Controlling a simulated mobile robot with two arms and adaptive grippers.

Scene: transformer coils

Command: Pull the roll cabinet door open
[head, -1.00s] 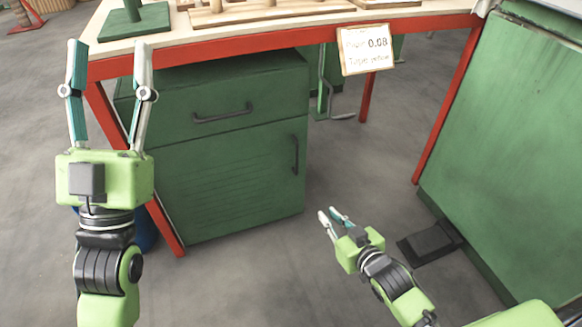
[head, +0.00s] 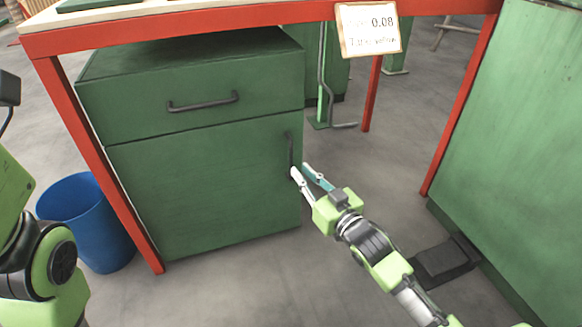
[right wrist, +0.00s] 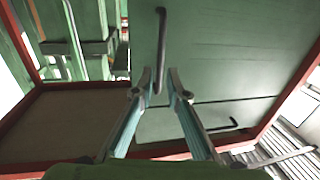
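The green roll cabinet (head: 200,195) stands under the red-framed table, and its door is shut below a drawer. The door's dark vertical handle (head: 289,150) is near the door's right edge. My right gripper (head: 299,170) is open at the lower end of this handle. In the right wrist view, the handle (right wrist: 161,40) runs down between the two spread fingertips (right wrist: 160,76); I cannot tell whether they touch it. Only part of my left gripper's body and arm shows at the left edge of the head view; its fingers are out of frame.
The drawer has a horizontal handle (head: 203,103). A red table leg (head: 100,165) stands in front of the cabinet's left side, beside a blue bin (head: 85,222). A sign (head: 368,30) hangs from the table edge. A large green cabinet (head: 520,150) stands at right.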

